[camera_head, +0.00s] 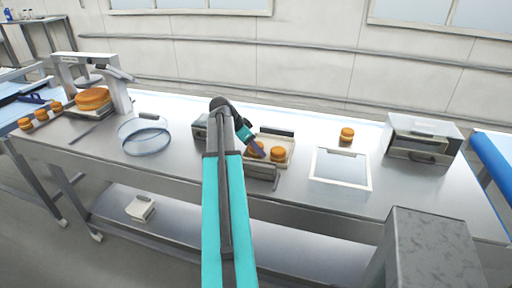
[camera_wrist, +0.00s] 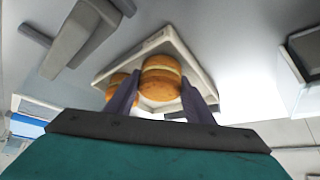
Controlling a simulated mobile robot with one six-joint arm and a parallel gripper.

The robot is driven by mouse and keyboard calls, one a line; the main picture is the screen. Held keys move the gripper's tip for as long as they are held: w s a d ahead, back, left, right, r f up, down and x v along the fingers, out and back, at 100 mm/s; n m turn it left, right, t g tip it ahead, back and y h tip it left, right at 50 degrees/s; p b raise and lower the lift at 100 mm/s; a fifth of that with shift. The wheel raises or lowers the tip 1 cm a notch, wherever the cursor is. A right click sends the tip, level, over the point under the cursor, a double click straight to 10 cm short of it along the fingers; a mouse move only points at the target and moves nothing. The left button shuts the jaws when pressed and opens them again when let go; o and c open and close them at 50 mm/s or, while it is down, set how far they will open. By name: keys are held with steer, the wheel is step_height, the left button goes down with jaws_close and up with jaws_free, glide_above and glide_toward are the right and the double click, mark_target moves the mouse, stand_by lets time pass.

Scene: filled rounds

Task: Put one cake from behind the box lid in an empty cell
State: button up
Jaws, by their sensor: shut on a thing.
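My gripper (camera_wrist: 158,100) is shut on a golden-brown round cake with a pale middle band (camera_wrist: 161,84), one finger on each side. In the head view my gripper (camera_head: 256,148) is at the light-coloured box (camera_head: 291,147), and the held cake (camera_head: 255,152) shows beside its fingers. The held cake is over or in the box (camera_wrist: 187,48); whether it touches the floor is unclear. Another cake (camera_head: 278,155) sits in the box, also partly seen in the wrist view (camera_wrist: 117,80). A clear lid with a white frame (camera_head: 341,182) is right of the box. One cake (camera_head: 347,134) stands behind it.
A glass-fronted metal case (camera_head: 420,140) stands at the right. A round clear cover (camera_head: 146,138) is left of my arm. A stand with a large cake (camera_head: 93,98) and several small cakes (camera_head: 41,115) are at the far left. A grey block (camera_head: 263,171) is close in front of the box.

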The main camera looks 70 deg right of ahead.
steer(key=shift+f, duration=0.3)
steer(key=o, duration=0.7)
steer(key=shift+o, duration=0.2)
steer(key=shift+r, duration=0.25)
steer(key=b+v, duration=0.3)
steer(key=v, duration=0.9)
stand_by(0.5)
